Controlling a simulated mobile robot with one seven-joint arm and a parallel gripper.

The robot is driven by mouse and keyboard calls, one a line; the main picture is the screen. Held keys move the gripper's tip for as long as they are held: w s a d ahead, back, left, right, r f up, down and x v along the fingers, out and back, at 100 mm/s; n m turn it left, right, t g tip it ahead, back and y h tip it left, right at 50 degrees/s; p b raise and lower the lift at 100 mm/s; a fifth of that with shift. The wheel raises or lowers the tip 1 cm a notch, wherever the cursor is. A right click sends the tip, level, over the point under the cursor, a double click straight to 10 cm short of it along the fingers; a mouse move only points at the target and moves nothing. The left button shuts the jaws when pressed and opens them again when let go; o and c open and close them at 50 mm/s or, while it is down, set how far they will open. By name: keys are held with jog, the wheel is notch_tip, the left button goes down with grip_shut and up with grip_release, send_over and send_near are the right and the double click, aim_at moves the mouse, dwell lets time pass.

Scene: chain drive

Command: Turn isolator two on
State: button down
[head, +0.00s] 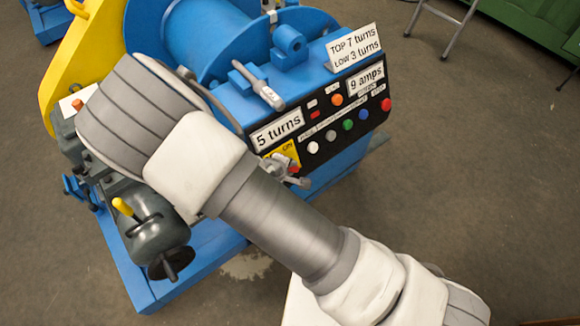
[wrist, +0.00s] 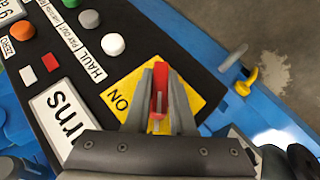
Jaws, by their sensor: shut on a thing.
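The isolator's yellow plate (wrist: 202,80) is at the lower corner of the black control panel, with the word ON printed on it. Its red handle (wrist: 158,84) stands between the two grey fingers of my gripper (wrist: 160,98), which are shut on it. In the wrist view the handle lies roughly upright in the picture, with ON to its left. In the head view the yellow plate (head: 289,149) shows under "5 turns", and my gripper (head: 291,172) is at it, partly hidden by my arm. I see no isolator number.
The black panel holds coloured buttons, including a white one (wrist: 113,44) near the plate. The "5 turns" sign (head: 277,130) is just above. A grey lever (head: 258,86) stands on the blue winch housing. A yellow hook (wrist: 245,78) is off the panel edge.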

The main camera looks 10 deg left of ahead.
jog(key=shift+r, duration=0.1)
jog(key=shift+m+g+y+p, duration=0.4)
jog(key=shift+m+g+p, duration=0.3)
jog(key=shift+m+g, duration=0.3)
jog(key=m+g+y+b, duration=0.1)
jog(key=m+g+b, duration=0.1)
jog(key=g, duration=0.1)
jog(key=shift+w+f+y, duration=0.1)
jog(key=shift+f+y, duration=0.15)
jog(key=shift+y, duration=0.15)
jog(key=m+g+y+b, duration=0.3)
jog(key=b, duration=0.3)
jog(key=shift+g+b, duration=0.3)
jog(key=shift+b, duration=0.05)
jog(key=shift+s+a+r+m+g+y+b, duration=0.1)
jog(key=shift+m+g+y+b, duration=0.5)
jog(key=shift+y, duration=0.25)
jog(key=shift+s+m+g+y+b, duration=0.1)
jog(key=shift+m+g+y+b, duration=0.3)
jog(key=shift+m+y+b, duration=0.4)
jog(key=shift+y, duration=0.25)
jog(key=c, duration=0.8)
grip_release()
jog(key=shift+o, duration=0.2)
